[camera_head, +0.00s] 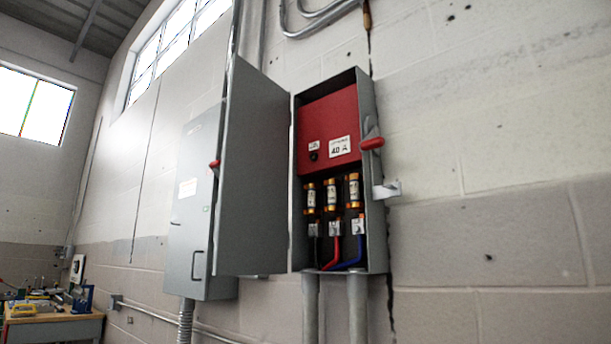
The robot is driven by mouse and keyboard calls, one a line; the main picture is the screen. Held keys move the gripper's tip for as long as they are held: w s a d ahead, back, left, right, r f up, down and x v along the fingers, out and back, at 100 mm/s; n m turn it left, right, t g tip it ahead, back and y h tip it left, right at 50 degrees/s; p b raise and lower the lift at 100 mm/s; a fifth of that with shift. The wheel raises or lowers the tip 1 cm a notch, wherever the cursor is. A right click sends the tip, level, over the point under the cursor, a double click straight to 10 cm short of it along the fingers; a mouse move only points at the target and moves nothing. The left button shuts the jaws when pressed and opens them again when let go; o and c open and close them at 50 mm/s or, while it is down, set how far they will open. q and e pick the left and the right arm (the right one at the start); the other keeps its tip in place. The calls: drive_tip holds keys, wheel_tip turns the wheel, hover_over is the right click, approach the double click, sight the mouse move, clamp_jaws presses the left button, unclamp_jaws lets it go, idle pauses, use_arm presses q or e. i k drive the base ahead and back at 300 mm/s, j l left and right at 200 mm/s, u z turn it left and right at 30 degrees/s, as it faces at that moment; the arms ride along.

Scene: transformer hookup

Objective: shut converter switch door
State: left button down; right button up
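The converter switch box (380,235) is mounted on the wall right of the middle. Its grey door (252,175) stands wide open, swung out to the left from the box's left edge. Inside are a red panel (322,112) with a 40 A label, three fuses (331,195), and black, red and blue wires below. A red-handled lever (372,143) sits on the box's right side, with a metal latch piece (386,189) below it. Neither gripper is in view.
A second grey cabinet (190,225) is on the wall behind the open door. Conduits (358,310) run down below the box. A workbench (50,327) with tools stands at the far lower left. The wall to the right is bare.

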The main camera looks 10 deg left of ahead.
sight(252, 235)
drive_tip(key=i+j+z, duration=0.3)
drive_tip(key=j+z, duration=0.3)
drive_tip(key=j, duration=0.15)
drive_tip(key=i+j+z, duration=0.1)
drive_tip(key=j+z, duration=0.25)
drive_tip(key=j, duration=0.1)
